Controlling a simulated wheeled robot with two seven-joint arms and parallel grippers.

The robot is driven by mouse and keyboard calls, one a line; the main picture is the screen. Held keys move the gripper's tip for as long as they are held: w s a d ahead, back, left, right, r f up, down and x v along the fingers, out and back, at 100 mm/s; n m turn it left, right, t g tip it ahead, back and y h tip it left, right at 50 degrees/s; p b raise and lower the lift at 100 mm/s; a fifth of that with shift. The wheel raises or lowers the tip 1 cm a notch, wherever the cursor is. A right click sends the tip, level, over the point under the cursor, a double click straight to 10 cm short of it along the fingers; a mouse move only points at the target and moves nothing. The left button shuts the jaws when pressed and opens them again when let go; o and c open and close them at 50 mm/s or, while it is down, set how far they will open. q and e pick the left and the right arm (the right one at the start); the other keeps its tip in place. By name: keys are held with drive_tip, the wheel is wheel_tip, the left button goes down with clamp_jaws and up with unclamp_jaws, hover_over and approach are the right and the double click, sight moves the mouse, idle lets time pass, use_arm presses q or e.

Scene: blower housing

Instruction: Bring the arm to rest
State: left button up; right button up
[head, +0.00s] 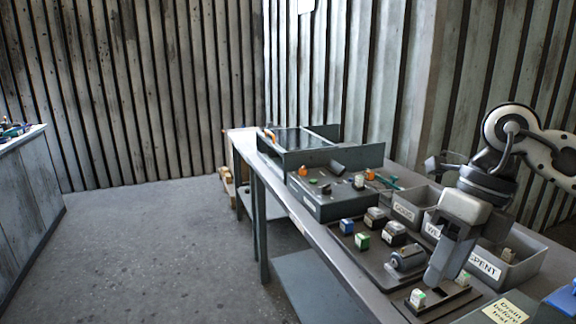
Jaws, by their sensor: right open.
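My right arm comes in from the right edge in the head view. Its right gripper (447,262) points down over the near part of the workbench (347,262). It is open, and I see nothing held between its fingers. The fingers are close to a grey motor-like cylinder (407,258) on their left and a small block with a green and white top (417,298) just below. Whether they touch anything cannot be told. The gripper partly hides the labelled bins behind it. My left gripper is not in view.
Open grey bins stand along the right side, one labelled SPENT (485,265). A tray holds blue (347,226) and green (362,240) blocks. A grey housing box (330,200) stands farther back. The floor left is clear.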

drive_tip(key=s+a+f+m+t+y, duration=0.15)
drive_tip(key=a+m+y, duration=0.25)
drive_tip(key=a+y, duration=0.65)
drive_tip(key=a+f+m+t+y, duration=0.15)
drive_tip(key=a+m+y, duration=0.5)
drive_tip(key=a, duration=0.65)
drive_tip(key=w+d+f+m+t+h, duration=0.1)
drive_tip(key=d+f+m+t+h, duration=0.3)
drive_tip(key=f+m+t+h, duration=0.5)
drive_tip(key=w+d+f+m+t+h, duration=0.25)
drive_tip(key=d+f+m+t, duration=0.35)
drive_tip(key=m, duration=0.6)
drive_tip(key=s+d+f+m+g+h, duration=0.1)
drive_tip(key=s+f+m+g+h, duration=0.2)
drive_tip(key=s+f, duration=0.4)
drive_tip(key=s+d+f+m+g+h, duration=0.2)
drive_tip(key=s+f, duration=0.4)
drive_tip(key=f, duration=0.5)
drive_tip(key=shift+s+d+m+g+h, duration=0.2)
drive_tip(key=shift+s+m+g+h, duration=0.25)
drive_tip(key=shift+m+g, duration=0.6)
drive_tip(key=shift+w, duration=0.15)
drive_tip(key=shift+c, duration=0.5)
